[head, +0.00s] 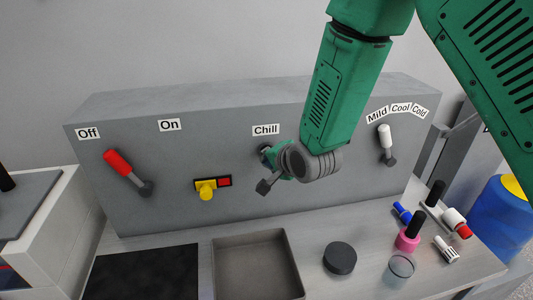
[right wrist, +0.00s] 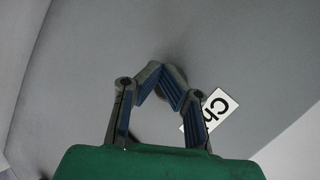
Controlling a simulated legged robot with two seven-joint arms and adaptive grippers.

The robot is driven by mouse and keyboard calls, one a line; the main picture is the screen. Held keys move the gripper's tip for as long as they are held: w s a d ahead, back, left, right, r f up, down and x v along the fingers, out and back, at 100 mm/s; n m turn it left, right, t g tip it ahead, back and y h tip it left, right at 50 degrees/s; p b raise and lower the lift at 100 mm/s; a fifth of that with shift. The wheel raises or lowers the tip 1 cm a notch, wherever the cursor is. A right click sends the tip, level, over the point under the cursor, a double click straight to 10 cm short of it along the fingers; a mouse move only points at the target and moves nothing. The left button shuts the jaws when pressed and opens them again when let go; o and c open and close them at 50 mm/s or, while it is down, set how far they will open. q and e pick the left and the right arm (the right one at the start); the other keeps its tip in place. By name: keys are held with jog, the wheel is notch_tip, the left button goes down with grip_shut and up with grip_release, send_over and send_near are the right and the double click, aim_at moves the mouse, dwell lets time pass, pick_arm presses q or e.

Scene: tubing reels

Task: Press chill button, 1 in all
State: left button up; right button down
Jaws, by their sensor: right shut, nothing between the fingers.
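The grey control box (head: 230,125) carries a white "Chill" label (head: 266,130) on its front. The label also shows beside the fingers in the right wrist view (right wrist: 212,108). My right gripper (head: 268,170) is just below this label, close to the box front. In the right wrist view its fingers (right wrist: 163,78) are shut with nothing between them. I cannot tell whether the fingertips touch anything. My left gripper is not in view.
On the box are a red-handled lever (head: 118,163), a yellow and red switch (head: 208,187) and a white-handled lever (head: 386,140).

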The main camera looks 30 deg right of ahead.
jog(key=shift+w+a, duration=0.1)
jog(key=shift+w+d, duration=0.15)
jog(key=shift+d, duration=0.15)
jog(key=shift+w+a, duration=0.1)
jog(key=shift+w, duration=0.1)
dwell(0.5)
jog(key=shift+w+r, duration=0.1)
jog(key=shift+w, duration=0.3)
dwell(0.7)
jog(key=shift+s, duration=0.2)
jog(key=shift+s+d, duration=0.25)
jog(key=shift+s, duration=0.7)
jog(key=shift+f, duration=0.2)
jog(key=shift+s+a, duration=0.2)
jog(key=shift+s, duration=0.6)
jog(key=shift+s+a, duration=0.25)
jog(key=shift+s, duration=0.6)
jog(key=shift+s+a, duration=0.2)
jog(key=shift+s, duration=0.6)
